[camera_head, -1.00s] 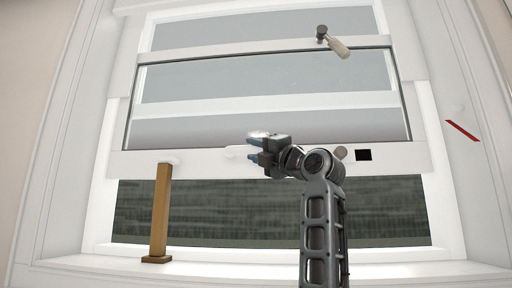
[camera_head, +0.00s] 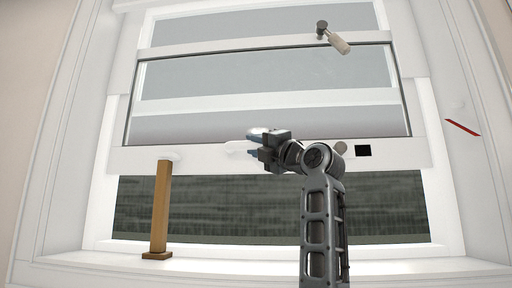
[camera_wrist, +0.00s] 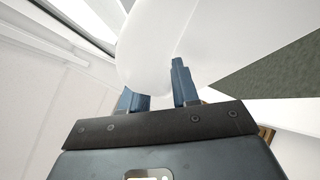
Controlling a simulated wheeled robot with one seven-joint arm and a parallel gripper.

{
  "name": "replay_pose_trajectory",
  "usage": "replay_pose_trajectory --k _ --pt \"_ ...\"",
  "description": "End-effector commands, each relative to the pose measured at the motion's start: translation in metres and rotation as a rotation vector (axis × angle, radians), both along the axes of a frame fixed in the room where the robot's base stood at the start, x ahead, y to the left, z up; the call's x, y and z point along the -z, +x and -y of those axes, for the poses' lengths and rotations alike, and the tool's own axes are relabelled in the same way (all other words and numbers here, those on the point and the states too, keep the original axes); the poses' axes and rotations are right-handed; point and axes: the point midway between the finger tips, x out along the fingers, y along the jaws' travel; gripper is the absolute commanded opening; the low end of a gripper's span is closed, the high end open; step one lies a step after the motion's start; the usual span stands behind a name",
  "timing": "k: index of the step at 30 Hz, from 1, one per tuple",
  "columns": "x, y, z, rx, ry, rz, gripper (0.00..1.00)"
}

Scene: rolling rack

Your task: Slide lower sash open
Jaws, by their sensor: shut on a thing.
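The lower sash (camera_head: 392,154) is raised, leaving an open gap between its white bottom rail and the sill. A rounded white lift handle (camera_head: 236,148) sits near the middle of that rail. My gripper (camera_head: 254,143) is at this handle, shut on it. In the wrist view, the blue fingers of my gripper (camera_wrist: 155,90) stand on either side of the white handle (camera_wrist: 150,50). The exact contact is partly hidden.
A wooden prop (camera_head: 161,210) stands upright on the sill (camera_head: 390,272), its top close to the rail's underside. A latch with a beige grip (camera_head: 339,43) is on the upper rail. A red mark (camera_head: 462,128) is on the right frame.

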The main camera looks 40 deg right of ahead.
Motion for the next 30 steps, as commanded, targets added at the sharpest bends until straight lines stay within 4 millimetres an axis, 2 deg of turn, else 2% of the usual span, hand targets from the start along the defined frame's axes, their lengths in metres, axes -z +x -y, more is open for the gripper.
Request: replay_pose_trajectory --k 3,9,19,20,21,30 --pt "-0.027 -0.001 0.001 0.004 -0.006 0.004 0.00" --pt "-0.054 0.000 0.000 0.002 -0.004 0.003 0.00" --pt "-0.058 -0.001 0.000 0.001 -0.002 0.003 0.00" --pt "-0.058 -0.001 0.000 0.001 -0.002 0.003 0.31" --pt "-0.058 -0.001 0.000 0.001 -0.002 0.003 0.35" --pt "-0.056 -0.003 0.000 0.002 -0.002 0.003 0.36"
